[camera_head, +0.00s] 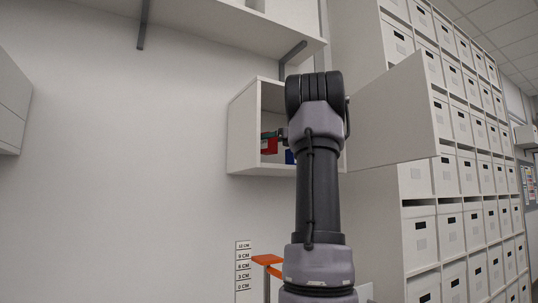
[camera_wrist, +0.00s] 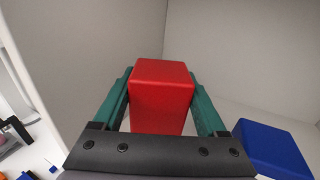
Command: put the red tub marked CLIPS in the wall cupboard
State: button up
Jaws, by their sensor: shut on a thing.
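The red tub (camera_wrist: 162,95) is between the two green fingers of my gripper (camera_wrist: 162,92), which is shut on it. No marking can be read on the faces that show. In the head view, the red tub (camera_head: 269,146) shows inside the open wall cupboard (camera_head: 240,130), near its left side. My gripper (camera_head: 274,133) reaches into the cupboard, and my arm hides much of the opening. The cupboard door (camera_head: 392,116) stands open to the right. Whether the tub touches the cupboard floor cannot be told.
A blue block-shaped thing (camera_wrist: 272,150) stands in the cupboard, right of the red tub and apart from it. A shelf (camera_head: 220,28) on brackets runs above the cupboard. Shelving with white boxes (camera_head: 450,130) stands at right. An orange-topped object (camera_head: 267,260) is below.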

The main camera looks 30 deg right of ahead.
aim_at(274, 149)
jog(key=shift+f, duration=2.25)
jog(key=shift+f, duration=0.15)
jog(key=o, duration=1.4)
jog(key=shift+s, duration=0.15)
jog(key=v, duration=1.1)
jog(key=shift+s+d, duration=0.15)
jog(key=shift+s, duration=0.2)
